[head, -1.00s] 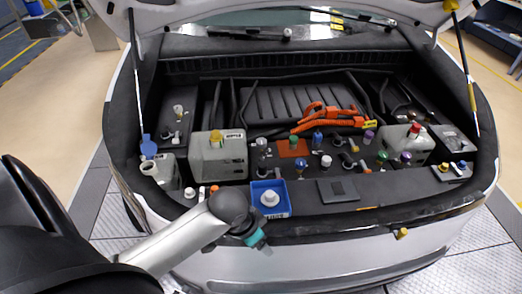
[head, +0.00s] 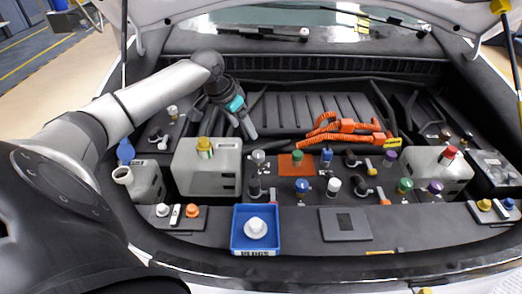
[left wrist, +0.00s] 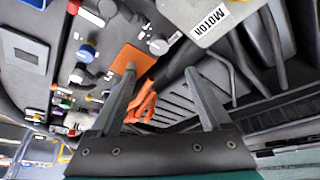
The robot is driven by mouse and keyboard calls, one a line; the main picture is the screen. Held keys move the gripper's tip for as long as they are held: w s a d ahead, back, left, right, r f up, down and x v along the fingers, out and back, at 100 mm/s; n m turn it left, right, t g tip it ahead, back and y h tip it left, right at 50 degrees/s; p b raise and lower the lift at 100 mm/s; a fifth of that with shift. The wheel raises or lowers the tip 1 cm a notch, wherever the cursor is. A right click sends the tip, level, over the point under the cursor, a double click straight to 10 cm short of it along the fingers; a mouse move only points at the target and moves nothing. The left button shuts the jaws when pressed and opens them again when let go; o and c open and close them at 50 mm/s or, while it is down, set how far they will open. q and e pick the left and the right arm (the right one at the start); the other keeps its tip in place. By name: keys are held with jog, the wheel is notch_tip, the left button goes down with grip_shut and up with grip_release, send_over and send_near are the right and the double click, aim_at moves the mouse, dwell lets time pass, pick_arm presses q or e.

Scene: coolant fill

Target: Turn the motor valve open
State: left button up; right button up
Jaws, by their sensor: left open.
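My left gripper (head: 246,128) is open and empty above the bay, behind the left-centre tank. In the left wrist view its two fingers (left wrist: 160,70) are spread with nothing between the tips. The pale tank with a yellow cap (head: 208,165) stands just left of and in front of the fingertips. Its "MOTOR" label shows in the left wrist view (left wrist: 208,21). A black valve (head: 255,187) with a small lever stands right of this tank, beside a grey cap (head: 258,158). Which valve belongs to the motor circuit is too small to read. My right gripper is not in view.
An orange plate (head: 297,166) and orange cables (head: 345,130) lie right of the fingers. Several coloured caps stand across the panel. A blue tray (head: 239,243) holding a white plug sits at the front. A second tank (head: 432,178) stands at right.

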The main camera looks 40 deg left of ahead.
aim_at(258, 153)
pick_arm(q)
jog(key=b+x, duration=0.3)
jog(key=x, duration=1.1)
jog(key=shift+s+f, duration=0.1)
jog(key=shift+f, duration=0.1)
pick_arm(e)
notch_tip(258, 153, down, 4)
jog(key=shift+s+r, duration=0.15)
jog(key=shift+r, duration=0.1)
pick_arm(q)
grip_shut()
